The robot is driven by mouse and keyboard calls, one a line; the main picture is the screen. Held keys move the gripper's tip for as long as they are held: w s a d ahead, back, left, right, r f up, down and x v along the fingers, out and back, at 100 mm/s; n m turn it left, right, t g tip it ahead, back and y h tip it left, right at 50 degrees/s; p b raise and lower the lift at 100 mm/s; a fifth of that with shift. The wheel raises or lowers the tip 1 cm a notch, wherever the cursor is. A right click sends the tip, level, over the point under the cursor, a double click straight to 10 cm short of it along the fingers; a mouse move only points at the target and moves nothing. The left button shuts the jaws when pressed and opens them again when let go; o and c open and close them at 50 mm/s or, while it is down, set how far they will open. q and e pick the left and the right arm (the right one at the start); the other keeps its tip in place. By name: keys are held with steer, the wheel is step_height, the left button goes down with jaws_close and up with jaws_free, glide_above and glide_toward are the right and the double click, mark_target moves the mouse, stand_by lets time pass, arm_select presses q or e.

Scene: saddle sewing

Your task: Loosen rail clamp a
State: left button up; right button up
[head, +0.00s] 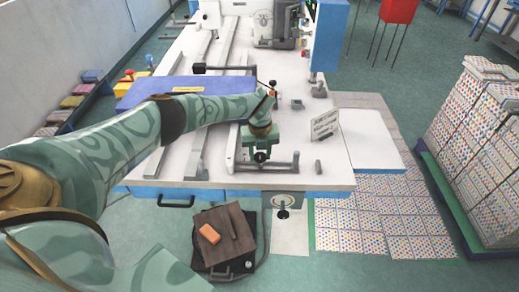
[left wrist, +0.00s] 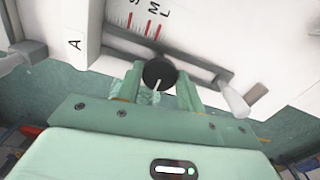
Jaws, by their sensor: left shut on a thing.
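Rail clamp a shows in the left wrist view as a round black knob (left wrist: 159,74) with a white pointer line, on a dark bar beside a plate marked A (left wrist: 75,45). A scale with red marks and the letters S, M and L (left wrist: 150,22) lies just beyond it. My left gripper (left wrist: 157,85) has its green fingers on either side of the knob and is shut on it. In the head view my left gripper (head: 261,148) points down at the near end of the white table, over the knob (head: 260,156). My right gripper is not in view.
A grey lever handle (left wrist: 235,102) sits close to the right of my fingers. Rails (head: 207,115) run along the white table (head: 170,165). A small sign (head: 325,124) stands to the right.

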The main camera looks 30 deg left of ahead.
mark_target(260, 155)
arm_select(q)
steer(key=shift+w+r+n+p, duration=0.15)
steer(key=shift+n+p, duration=0.5)
steer(key=shift+n, duration=0.95)
steer(key=o, duration=1)
step_height(260, 155, up, 16)
steer(key=p, duration=0.3)
steer(key=shift+p, duration=0.35)
